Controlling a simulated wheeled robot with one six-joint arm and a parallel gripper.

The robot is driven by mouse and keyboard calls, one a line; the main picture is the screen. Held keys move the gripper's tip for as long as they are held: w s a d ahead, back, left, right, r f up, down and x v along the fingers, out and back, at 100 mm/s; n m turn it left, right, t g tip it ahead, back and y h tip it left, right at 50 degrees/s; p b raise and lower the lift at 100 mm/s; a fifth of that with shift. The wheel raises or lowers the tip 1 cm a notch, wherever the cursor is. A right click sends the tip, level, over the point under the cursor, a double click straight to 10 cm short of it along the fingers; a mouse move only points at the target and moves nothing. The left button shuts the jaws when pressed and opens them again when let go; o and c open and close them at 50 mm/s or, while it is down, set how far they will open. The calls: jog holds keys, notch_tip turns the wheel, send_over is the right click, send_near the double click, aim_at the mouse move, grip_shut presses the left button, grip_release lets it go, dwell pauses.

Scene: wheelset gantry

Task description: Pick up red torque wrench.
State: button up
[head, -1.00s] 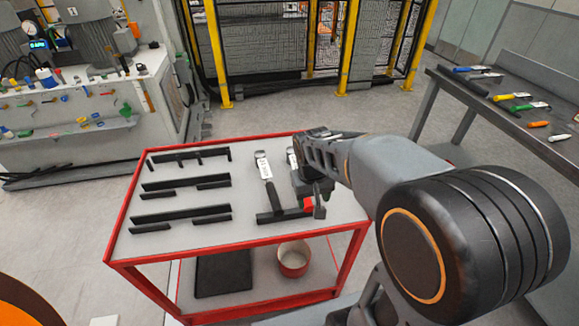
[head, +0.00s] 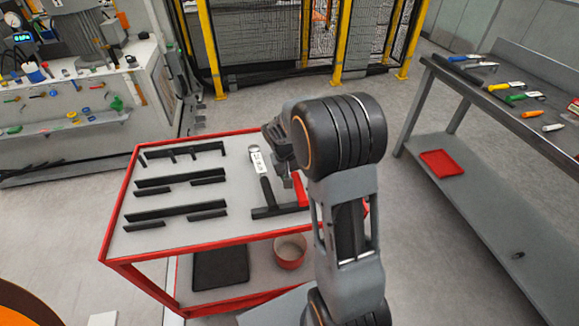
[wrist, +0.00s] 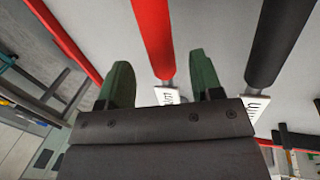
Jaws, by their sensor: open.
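The red torque wrench (head: 299,188) lies on the cart's top, its red handle partly showing beside my arm. In the wrist view its red handle (wrist: 153,35) runs between my two dark green fingers, with a white label strip below it. My gripper (wrist: 160,60) is open, one finger on each side of the handle in the picture; I see no contact. In the head view my gripper (head: 288,178) is mostly hidden by my arm. A black-handled wrench (head: 261,172) lies just left of the red one; its handle (wrist: 282,35) also shows in the wrist view.
The red-rimmed cart (head: 122,205) carries several black rack bars (head: 175,211) at its left. A bowl (head: 290,250) and a black mat (head: 220,268) sit on its lower shelf. A grey workbench (head: 465,85) with tools stands right; a yellow-posted fence (head: 335,45) stands behind.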

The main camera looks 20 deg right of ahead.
aim_at(296, 178)
jog(key=shift+p+x, duration=0.45)
jog(key=shift+x, duration=2.35)
jog(key=shift+w, duration=0.15)
jog(key=c, duration=1)
jog(key=shift+c, duration=0.5)
jog(key=shift+r, duration=0.1)
